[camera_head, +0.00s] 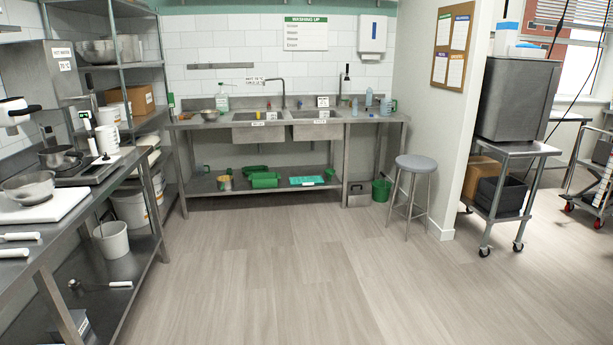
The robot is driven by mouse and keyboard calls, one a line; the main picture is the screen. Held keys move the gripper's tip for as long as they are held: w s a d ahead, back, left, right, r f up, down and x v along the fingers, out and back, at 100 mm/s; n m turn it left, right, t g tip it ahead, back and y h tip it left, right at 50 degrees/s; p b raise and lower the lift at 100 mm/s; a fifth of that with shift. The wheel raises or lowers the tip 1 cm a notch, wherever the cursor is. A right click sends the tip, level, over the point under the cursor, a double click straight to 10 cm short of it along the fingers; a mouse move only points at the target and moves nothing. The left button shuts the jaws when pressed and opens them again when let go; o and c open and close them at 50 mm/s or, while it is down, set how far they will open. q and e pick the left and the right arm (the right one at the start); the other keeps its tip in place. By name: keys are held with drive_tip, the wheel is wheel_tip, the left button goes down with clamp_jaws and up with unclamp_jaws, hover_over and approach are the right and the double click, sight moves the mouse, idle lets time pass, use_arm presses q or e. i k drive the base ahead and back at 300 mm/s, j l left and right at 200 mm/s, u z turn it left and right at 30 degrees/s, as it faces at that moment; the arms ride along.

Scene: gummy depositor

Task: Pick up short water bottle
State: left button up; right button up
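Small bluish bottles stand at the right end of the steel sink bench (360,119) against the far wall. One light-blue bottle (368,98) looks taller. A shorter bluish bottle (355,105) stands just left of it, close to the sink. They are too small to tell for certain which is the short water bottle. Neither of my grippers is in view.
A stool (415,164) stands before the wall right of the sink bench. A steel worktable (140,160) with pans runs along the left. A wheeled cart (510,150) stands at right. The middle floor (300,260) is clear.

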sight(355, 105)
drive_tip(key=i, duration=3.75)
drive_tip(key=i+z, duration=0.1)
drive_tip(key=i, duration=0.5)
drive_tip(key=i+j, duration=0.1)
drive_tip(key=i, duration=0.45)
drive_tip(key=i+j+z, duration=0.15)
drive_tip(key=i, duration=0.45)
